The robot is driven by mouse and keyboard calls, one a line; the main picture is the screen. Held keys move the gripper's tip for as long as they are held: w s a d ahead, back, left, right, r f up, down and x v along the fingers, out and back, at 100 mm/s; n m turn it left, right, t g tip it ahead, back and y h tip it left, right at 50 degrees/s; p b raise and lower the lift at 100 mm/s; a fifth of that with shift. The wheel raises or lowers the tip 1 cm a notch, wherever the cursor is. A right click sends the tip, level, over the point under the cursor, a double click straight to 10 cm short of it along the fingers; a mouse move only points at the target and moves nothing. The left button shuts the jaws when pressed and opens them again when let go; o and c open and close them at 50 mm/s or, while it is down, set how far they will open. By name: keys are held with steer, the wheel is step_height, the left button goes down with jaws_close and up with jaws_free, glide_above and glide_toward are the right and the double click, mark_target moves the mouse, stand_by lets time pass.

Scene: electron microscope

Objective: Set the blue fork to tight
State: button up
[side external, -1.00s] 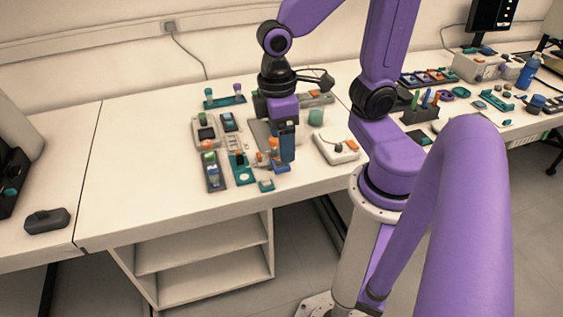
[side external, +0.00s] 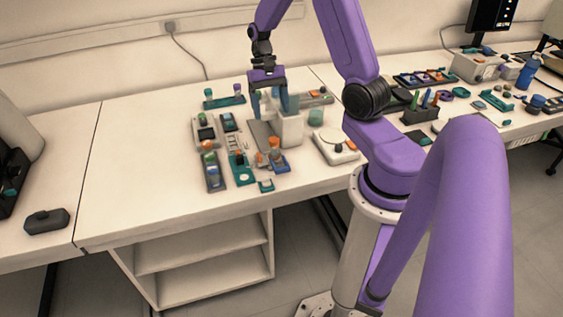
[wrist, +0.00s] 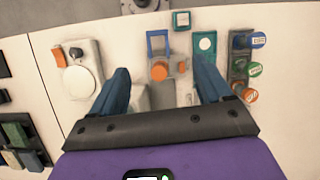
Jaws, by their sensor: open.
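The blue fork (side external: 282,166) is a small U-shaped piece at the front of a grey block with an orange knob (side external: 274,148), near the table's front. In the wrist view the fork (wrist: 158,38) shows beyond the orange knob (wrist: 159,70), its two prongs around a gap. My gripper (side external: 273,106) is above and behind the fork, apart from it. Its two blue fingers are spread with nothing held. In the wrist view my gripper (wrist: 161,72) frames the block with the orange knob. I cannot read any tight mark.
A teal plate with a white disc (wrist: 204,42) and a panel of coloured knobs (wrist: 240,68) stand beside the fork. A small teal tile (side external: 266,185) lies in front. A white box with a dial (side external: 337,147) and a pale upright block (side external: 290,126) are close by.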

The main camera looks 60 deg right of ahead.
steer(key=shift+m, duration=0.5)
steer(key=x, duration=1.1)
steer(key=d+x, duration=0.1)
steer(key=x, duration=0.5)
steer(key=shift+s+f, duration=0.15)
steer(key=shift+f, duration=0.3)
steer(key=shift+c, duration=0.3)
jaws_close()
steer(key=shift+w+d, duration=1.45)
steer(key=shift+w, duration=0.05)
steer(key=shift+o, duration=0.3)
jaws_free()
steer(key=shift+r, duration=0.1)
